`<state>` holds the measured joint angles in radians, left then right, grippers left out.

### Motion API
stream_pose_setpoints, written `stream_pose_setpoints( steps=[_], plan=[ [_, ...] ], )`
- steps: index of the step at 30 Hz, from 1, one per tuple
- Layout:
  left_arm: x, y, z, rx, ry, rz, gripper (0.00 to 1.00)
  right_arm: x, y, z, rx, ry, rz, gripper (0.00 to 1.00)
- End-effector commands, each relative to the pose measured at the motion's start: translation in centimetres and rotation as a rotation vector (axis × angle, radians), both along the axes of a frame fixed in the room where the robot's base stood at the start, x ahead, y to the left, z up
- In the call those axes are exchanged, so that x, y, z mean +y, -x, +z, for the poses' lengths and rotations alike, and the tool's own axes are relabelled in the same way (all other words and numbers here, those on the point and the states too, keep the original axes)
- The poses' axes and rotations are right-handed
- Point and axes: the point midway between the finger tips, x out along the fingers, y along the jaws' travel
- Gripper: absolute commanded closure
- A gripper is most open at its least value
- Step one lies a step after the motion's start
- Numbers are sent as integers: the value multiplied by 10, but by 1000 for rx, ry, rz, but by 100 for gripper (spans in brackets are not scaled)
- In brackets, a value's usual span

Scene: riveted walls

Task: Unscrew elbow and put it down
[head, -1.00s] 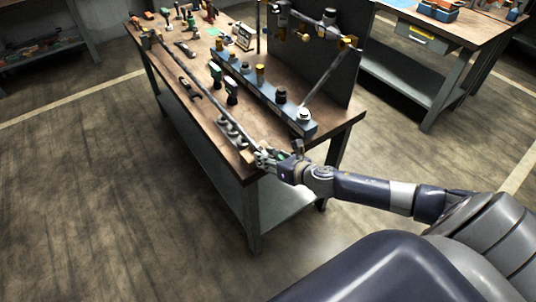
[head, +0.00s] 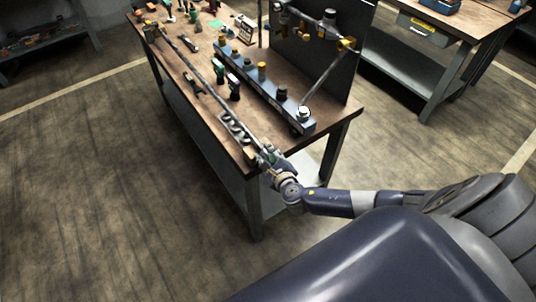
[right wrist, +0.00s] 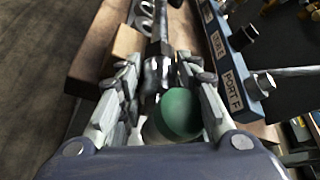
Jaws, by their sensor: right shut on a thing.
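A long grey pipe (head: 208,77) runs along the left side of the workbench toward its near corner. My right gripper (head: 266,157) is at the pipe's near end, at that corner. In the right wrist view my right gripper (right wrist: 165,92) has its fingers on both sides of a metal fitting with a rounded green end (right wrist: 180,113), which I take to be the elbow. The fingers are shut on it. It lies in line with the pipe (right wrist: 157,35); whether its thread is still engaged cannot be seen. My left gripper is not in view.
The wooden workbench (head: 215,112) carries a blue fitting rail (head: 265,92) with labelled ports right of the pipe. A dark upright panel (head: 335,60) stands behind. Loose tools lie on the far half.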

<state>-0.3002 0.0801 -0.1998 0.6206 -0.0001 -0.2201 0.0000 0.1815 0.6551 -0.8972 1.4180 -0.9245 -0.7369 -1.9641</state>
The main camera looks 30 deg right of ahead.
Motion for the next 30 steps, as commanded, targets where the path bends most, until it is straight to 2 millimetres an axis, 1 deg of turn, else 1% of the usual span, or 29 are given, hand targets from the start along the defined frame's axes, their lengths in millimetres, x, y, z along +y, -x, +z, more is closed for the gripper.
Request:
stream_pose_setpoints(
  steps=[2,4,10,11,12,13,21,23,24,30],
  plan=[
    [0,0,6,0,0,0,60,1,0,2,-7,88,-3,100],
    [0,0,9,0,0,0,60,2,0,0,-17,229,-3,100],
    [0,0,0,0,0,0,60,2,1,-7,-49,652,-5,100],
    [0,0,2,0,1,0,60,0,1,-3,-50,637,-4,62],
    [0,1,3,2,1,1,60,0,1,-2,-49,630,-4,53],
    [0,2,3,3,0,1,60,0,1,-3,-49,628,-5,46],
    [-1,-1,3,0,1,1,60,1,1,-3,-49,622,-3,45],
    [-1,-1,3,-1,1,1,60,1,1,-3,-49,622,-2,33],
    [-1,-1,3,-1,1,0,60,1,1,-3,-49,622,-2,32],
    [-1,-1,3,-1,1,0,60,1,1,-3,-48,621,-2,32]
  ],
)
